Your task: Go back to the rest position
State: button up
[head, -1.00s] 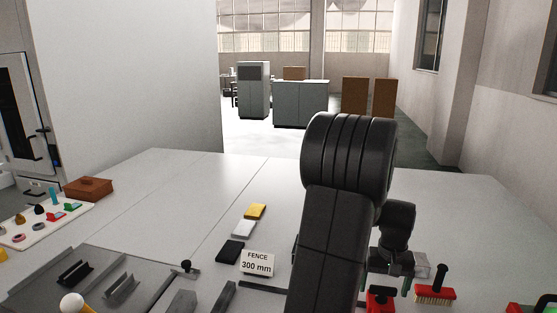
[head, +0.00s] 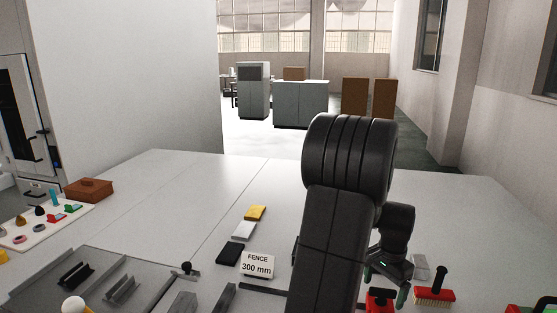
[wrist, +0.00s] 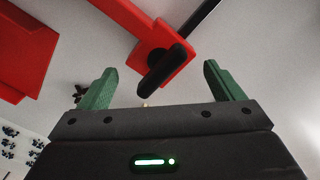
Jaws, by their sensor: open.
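My gripper (wrist: 158,85) is open in the wrist view, with its two green fingers spread apart and nothing held between them. Beyond the fingertips is a red part with a black handle (wrist: 165,70); I cannot tell how far it is from them. In the head view my gripper (head: 388,285) hangs above the right side of the table, partly hidden behind my own black arm. A red brush with a black handle (head: 435,292) stands just right of it, and a red block (head: 380,299) sits below it.
A "FENCE 300 mm" sign (head: 257,264) stands left of my arm. A grey fixture (head: 88,270) is at front left, near a white tray (head: 60,228) and brown box (head: 88,189). The table's back is clear.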

jog(key=shift+m, duration=0.4)
notch_tip(320, 180, up, 8)
jog(key=shift+f+b, duration=0.1)
jog(key=shift+b, duration=0.2)
